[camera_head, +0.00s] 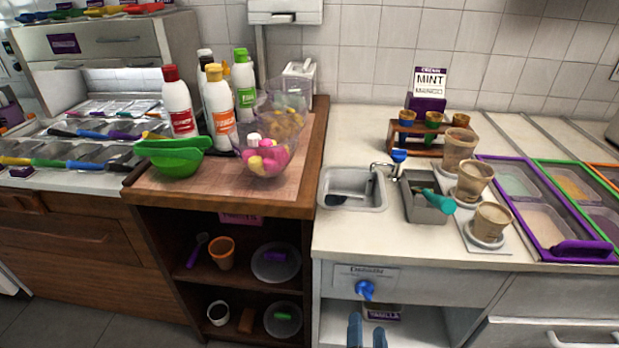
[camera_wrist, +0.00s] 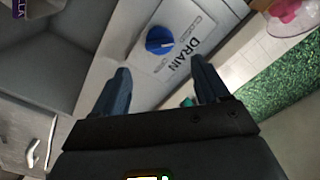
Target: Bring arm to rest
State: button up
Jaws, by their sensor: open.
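My gripper (camera_head: 368,332) shows at the bottom edge of the head view, in front of the white counter's lower front. In the wrist view my gripper (camera_wrist: 160,88) has its two blue fingers spread apart with nothing between them. A blue knob (camera_head: 365,290) sits on the counter's front panel, just above and beyond the fingertips in the head view. The same blue knob (camera_wrist: 159,40) lies ahead of the fingers in the wrist view, beside a label reading DRAIN, apart from them. The rest of my arm is hidden in the head view.
Above the knob, the white counter (camera_head: 345,240) holds a sink (camera_head: 352,188), a grey bin (camera_head: 424,208) and several cups. An open shelf (camera_head: 400,325) lies below. At left stands a wooden cart (camera_head: 160,230) with bottles and bowls. A drawer handle (camera_head: 580,341) juts out at lower right.

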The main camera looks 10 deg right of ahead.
jog(key=s+r+n+y, duration=0.2)
jog(key=s+r+n, duration=0.15)
jog(key=s, duration=0.65)
jog(key=s+r+n+y, duration=0.2)
jog(key=s+r, duration=0.3)
jog(key=s, duration=0.5)
jog(key=s+d+r+n+g+y, duration=0.1)
jog(key=s+d+r+n+g, duration=0.1)
jog(key=s+r+n, duration=0.5)
jog(key=s+r, duration=0.5)
jog(key=r, duration=0.3)
jog(key=shift+s+d+r+y, duration=0.15)
jog(key=shift+s+r+y, duration=0.05)
jog(key=shift+s+y, duration=0.1)
jog(key=shift+c, duration=0.4)
